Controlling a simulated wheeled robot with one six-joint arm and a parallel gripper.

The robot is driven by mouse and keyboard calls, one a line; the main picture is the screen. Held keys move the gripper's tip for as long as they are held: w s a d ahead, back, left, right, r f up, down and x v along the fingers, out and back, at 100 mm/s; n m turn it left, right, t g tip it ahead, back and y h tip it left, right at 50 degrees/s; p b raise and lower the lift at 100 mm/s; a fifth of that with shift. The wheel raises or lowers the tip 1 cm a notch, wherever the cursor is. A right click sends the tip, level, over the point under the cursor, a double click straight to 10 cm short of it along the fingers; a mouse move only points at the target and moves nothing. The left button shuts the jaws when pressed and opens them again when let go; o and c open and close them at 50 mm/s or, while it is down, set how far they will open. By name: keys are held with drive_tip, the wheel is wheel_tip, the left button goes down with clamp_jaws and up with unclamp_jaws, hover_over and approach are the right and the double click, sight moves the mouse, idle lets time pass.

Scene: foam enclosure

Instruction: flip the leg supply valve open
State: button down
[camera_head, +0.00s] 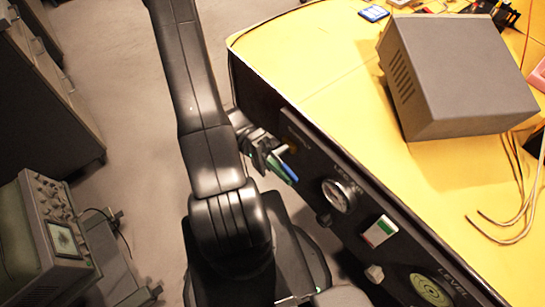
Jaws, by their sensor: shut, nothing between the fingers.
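A dark panel (360,215) runs along the side of the yellow-topped table, carrying a gauge, a switch and a dial. A small blue lever-like piece (290,174) shows at the panel's face, left of the gauge; it looks like the valve handle, but its position, open or closed, cannot be told. My gripper (272,165) is shut and empty, right at this blue piece, with a green part beside it. Whether they touch cannot be told. My black arm comes down from the top of the picture and hides part of the area to the left.
A grey box (455,75) and loose cables stand on the yellow table top (330,75). An oscilloscope (55,235) stands lower left.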

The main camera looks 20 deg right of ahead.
drive_tip(key=w+a+f+b, duration=0.2)
drive_tip(key=w+f, duration=0.4)
drive_tip(key=w, duration=0.3)
drive_tip(key=shift+w+a, duration=0.3)
drive_tip(key=shift+a, duration=0.4)
drive_tip(key=shift+f, duration=0.1)
